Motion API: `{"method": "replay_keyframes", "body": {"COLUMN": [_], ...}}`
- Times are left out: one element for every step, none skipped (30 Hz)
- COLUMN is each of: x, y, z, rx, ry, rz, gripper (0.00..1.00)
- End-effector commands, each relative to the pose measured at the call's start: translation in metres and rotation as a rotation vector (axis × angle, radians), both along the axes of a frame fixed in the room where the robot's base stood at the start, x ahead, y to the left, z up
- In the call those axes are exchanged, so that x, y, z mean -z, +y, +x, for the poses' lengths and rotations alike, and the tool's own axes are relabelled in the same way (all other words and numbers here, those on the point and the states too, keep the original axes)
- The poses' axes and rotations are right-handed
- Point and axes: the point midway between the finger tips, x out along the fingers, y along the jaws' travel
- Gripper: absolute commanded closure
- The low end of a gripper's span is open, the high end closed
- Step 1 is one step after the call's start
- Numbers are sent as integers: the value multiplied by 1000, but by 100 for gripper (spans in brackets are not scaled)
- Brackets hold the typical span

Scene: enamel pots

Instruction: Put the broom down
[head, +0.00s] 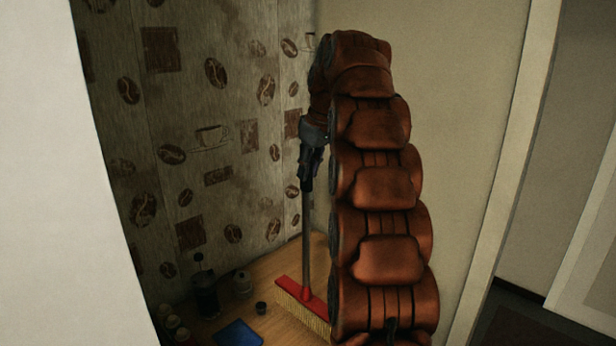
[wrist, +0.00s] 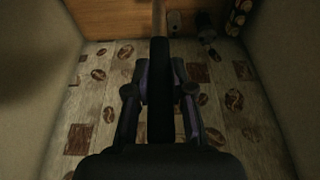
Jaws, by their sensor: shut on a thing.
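The broom has a red head (head: 302,297) with yellow bristles and a thin grey handle (head: 306,232). It is upright with its head low, at the wooden surface; I cannot tell if the bristles touch it. My gripper (head: 308,178) is shut on the upper handle. In the wrist view the fingers of my gripper (wrist: 160,95) close around a dark upper part of the handle, and a lighter stretch of the handle (wrist: 158,14) runs away toward the wood. My arm hides the right end of the broom head in the head view.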

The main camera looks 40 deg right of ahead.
Motion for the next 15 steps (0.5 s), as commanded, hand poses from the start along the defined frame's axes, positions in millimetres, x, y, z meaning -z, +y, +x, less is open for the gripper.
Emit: {"method": "replay_keyframes", "body": {"x": [0,0,0,0,0,0,0,1,1,1,1,2,3,3,4], "y": [-1,-1,-1,-2,-2,-2,-2,-3,-4,-4,-4,-4,-4,-4,-4], "z": [2,2,3,3,3,4,4,5,7,8,9,8,8,8,8], "rx": [0,0,0,0,0,0,0,0,0,0,0,0,0,0,-1], "ry": [0,0,0,0,0,0,0,0,1,1,1,0,0,-1,0], "rz": [0,0,0,0,0,0,1,1,1,1,1,1,0,0,1], "gripper": [100,100,100,100,100,100,100,100,100,100,100,100,100,100,100]}}
